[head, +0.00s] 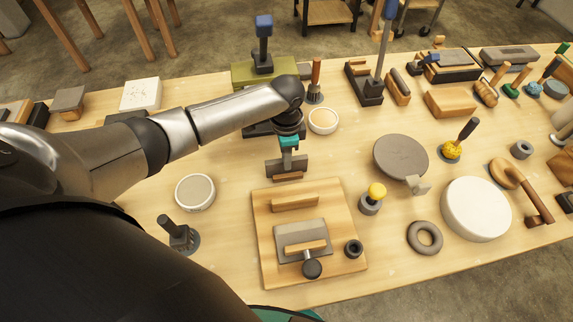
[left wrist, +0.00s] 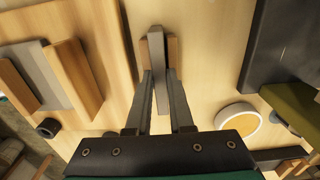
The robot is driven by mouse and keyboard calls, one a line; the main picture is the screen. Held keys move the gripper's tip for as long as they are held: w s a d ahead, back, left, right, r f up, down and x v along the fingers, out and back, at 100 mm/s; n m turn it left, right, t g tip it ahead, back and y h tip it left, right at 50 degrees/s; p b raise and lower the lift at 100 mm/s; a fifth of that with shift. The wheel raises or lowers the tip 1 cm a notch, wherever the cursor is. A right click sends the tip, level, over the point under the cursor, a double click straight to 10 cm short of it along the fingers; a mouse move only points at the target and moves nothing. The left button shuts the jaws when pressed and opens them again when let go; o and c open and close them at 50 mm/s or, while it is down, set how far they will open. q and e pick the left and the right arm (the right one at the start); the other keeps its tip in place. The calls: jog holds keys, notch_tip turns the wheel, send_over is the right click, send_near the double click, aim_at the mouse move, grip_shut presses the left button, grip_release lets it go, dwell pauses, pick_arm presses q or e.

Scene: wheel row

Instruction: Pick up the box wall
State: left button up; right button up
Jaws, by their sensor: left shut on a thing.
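My left gripper (head: 288,156) points down behind the wooden board. It is shut on a flat grey-brown panel, which I take to be the box wall (head: 300,165). A light wood strip (head: 287,177) shows along the panel's lower front. In the left wrist view the two fingers (left wrist: 158,82) close on the thin grey panel (left wrist: 156,45), seen nearly edge-on, with the wood piece (left wrist: 173,50) beside it. Whether the panel touches the table is not clear. My right gripper is not in view.
The wooden board (head: 265,230) in front carries a wood block (head: 295,202), a grey plate with a wooden grip (head: 290,231) and dark round knobs. A cream-topped dish (head: 323,120) is behind the gripper.

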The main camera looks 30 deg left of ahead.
pick_arm(q)
grip_shut()
dwell(0.3)
jog(key=shift+r, duration=0.1)
notch_tip(320, 180, up, 20)
jog(key=p, duration=0.3)
jog(key=shift+p, duration=0.35)
